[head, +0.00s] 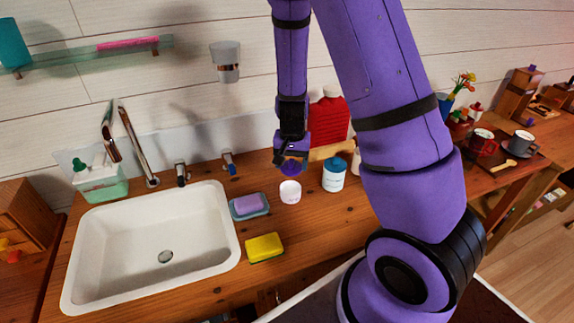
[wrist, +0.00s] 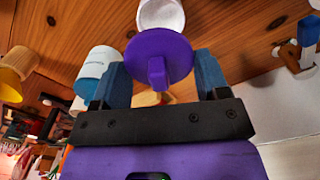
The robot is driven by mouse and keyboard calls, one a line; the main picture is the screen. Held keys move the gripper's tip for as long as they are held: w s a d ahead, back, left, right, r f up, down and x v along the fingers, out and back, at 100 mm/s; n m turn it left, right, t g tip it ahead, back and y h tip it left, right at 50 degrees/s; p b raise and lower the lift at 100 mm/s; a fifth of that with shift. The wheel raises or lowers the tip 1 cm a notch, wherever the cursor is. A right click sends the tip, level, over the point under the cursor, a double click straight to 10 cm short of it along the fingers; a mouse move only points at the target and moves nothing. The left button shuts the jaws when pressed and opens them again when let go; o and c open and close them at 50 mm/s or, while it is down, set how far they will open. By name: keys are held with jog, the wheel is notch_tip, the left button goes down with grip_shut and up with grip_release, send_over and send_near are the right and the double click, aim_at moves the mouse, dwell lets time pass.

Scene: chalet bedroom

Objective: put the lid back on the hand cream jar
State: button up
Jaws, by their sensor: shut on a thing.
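The hand cream jar (head: 290,191) is a small white open pot upright on the wooden counter, right of the soap dish. It also shows in the wrist view (wrist: 162,13), partly covered by the lid. The lid (wrist: 157,58) is a purple disc with a knob. My gripper (head: 291,152) is shut on the lid's knob, with the blue fingers on either side in the wrist view. In the head view the lid (head: 291,168) is held just above the jar; I cannot tell whether they touch.
A white jar with a blue cap (head: 334,174) stands close on the right, with a red bottle (head: 329,118) behind. A purple soap on a blue dish (head: 249,206) lies left. A yellow sponge (head: 265,248) lies in front, beside the white sink (head: 150,245).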

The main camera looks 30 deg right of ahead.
jog(key=shift+w+f, duration=0.1)
jog(key=shift+w, duration=0.05)
jog(key=shift+f, duration=3.05)
jog(key=shift+f, duration=0.15)
jog(key=o, duration=1)
jog(key=shift+r, duration=3.5)
